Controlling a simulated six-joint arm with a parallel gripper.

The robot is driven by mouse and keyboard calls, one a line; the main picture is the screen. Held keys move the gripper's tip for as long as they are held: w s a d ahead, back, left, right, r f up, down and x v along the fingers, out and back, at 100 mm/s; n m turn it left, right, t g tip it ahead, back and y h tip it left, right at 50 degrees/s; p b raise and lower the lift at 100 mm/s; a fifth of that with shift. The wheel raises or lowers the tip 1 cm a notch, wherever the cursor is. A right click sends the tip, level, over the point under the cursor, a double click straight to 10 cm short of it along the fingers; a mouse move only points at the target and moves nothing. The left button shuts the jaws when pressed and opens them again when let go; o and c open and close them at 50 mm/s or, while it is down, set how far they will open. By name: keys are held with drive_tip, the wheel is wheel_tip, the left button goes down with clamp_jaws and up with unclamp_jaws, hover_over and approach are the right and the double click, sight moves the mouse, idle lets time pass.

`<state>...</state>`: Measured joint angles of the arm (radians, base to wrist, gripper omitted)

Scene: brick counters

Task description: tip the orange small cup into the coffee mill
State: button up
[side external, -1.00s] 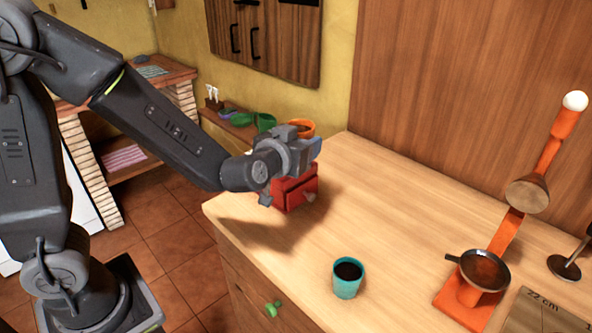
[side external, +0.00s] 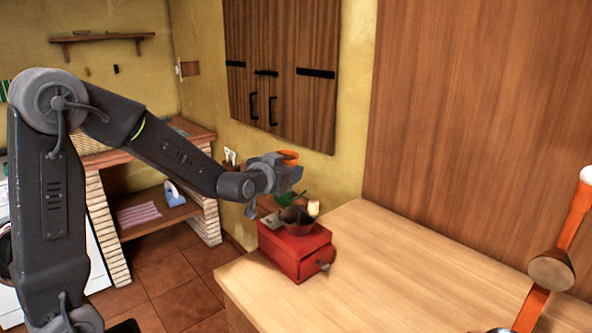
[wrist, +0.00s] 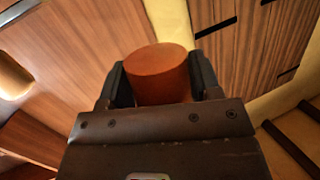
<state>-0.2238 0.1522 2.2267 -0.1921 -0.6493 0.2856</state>
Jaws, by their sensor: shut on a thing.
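The orange small cup (side external: 288,156) is held between the fingers of my gripper (side external: 287,174), up and slightly left of the mill in the side view. It looks roughly upright there, and its contents cannot be seen. In the wrist view the cup (wrist: 160,75) sits between both fingers. The coffee mill (side external: 297,254) is a red box with a dark open bowl (side external: 297,221) on top and a pale-knobbed crank (side external: 313,208). It stands on the counter's far left corner, and my gripper is apart from it.
The wooden counter (side external: 390,270) is clear to the right of the mill. An orange stand with a round wooden piece (side external: 550,270) rises at the far right. A yellow wall and dark cabinet (side external: 280,70) lie behind my gripper.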

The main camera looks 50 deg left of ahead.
drive_tip(key=f+m, duration=0.2)
drive_tip(key=a+f+m+t+y, duration=0.1)
drive_tip(key=f+m, duration=0.1)
drive_tip(key=m, duration=0.1)
drive_tip(key=shift+s+m+t, duration=0.1)
drive_tip(key=shift+m+t, duration=0.2)
drive_tip(key=shift+a+m, duration=0.15)
drive_tip(key=shift+m, duration=0.55)
drive_tip(key=m+t, duration=0.1)
drive_tip(key=m, duration=0.2)
drive_tip(key=r+m+t, duration=0.1)
drive_tip(key=m, duration=0.2)
drive_tip(key=shift+d+m, duration=0.2)
drive_tip(key=shift+m, duration=0.1)
drive_tip(key=m, duration=0.2)
drive_tip(key=m+t, duration=0.1)
drive_tip(key=d+r+m+h, duration=0.1)
drive_tip(key=m, duration=0.1)
drive_tip(key=shift+m, duration=0.3)
